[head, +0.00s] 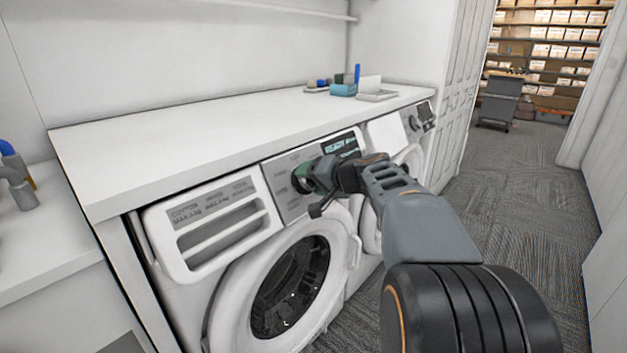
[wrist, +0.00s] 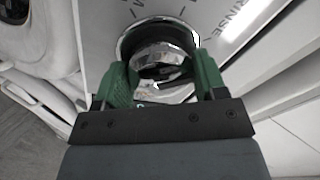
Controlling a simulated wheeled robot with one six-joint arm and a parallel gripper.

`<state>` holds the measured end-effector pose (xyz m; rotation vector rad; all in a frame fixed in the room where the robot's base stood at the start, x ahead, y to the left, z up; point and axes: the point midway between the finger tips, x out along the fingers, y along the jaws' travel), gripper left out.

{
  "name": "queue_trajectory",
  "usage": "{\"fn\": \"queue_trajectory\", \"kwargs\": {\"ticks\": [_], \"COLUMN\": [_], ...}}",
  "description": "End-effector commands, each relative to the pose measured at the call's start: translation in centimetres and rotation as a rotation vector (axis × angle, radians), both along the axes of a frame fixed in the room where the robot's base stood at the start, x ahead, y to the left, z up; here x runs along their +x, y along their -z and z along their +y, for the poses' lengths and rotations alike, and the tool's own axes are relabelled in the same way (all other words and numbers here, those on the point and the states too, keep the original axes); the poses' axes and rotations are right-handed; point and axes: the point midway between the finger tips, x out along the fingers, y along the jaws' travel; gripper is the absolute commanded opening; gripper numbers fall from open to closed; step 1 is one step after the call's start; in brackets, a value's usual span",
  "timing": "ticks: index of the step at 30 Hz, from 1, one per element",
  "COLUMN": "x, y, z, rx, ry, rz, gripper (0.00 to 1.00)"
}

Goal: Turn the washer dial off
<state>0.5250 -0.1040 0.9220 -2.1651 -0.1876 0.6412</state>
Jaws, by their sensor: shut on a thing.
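The washer (head: 212,285) stands under a white counter, with its round glass door (head: 290,287) closed. Its display (head: 341,146) shows text that reads like "READY". The washer dial is a round chrome knob; in the wrist view (wrist: 160,52) it sits between my green fingers, on the white panel with printed markings around it. My gripper (head: 304,176) is at the dial on the washer's front panel, and it also shows in the wrist view (wrist: 162,80), shut on the dial. The fingers and wrist hide most of the dial in the head view.
A second machine (head: 385,134) stands to the right of the washer under the white counter (head: 230,125). Small items, including a teal box (head: 343,90), sit at the counter's back right. Carpet floor (head: 510,200) is open at right. A grey cart (head: 498,103) stands far back.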

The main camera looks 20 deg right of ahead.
Motion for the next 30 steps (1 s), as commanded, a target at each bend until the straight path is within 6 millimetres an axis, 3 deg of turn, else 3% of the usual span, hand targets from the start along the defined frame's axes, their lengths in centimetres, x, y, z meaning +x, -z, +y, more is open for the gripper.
{"fn": "queue_trajectory", "kwargs": {"ticks": [16, 30], "x": [0.03, 0.06], "y": [-0.38, -0.29], "z": [0.08, 0.11], "rx": [0.393, 0.565], "ry": [0.220, 0.316], "rz": [0.179, 0.257], "gripper": [0.41, 0.41]}}
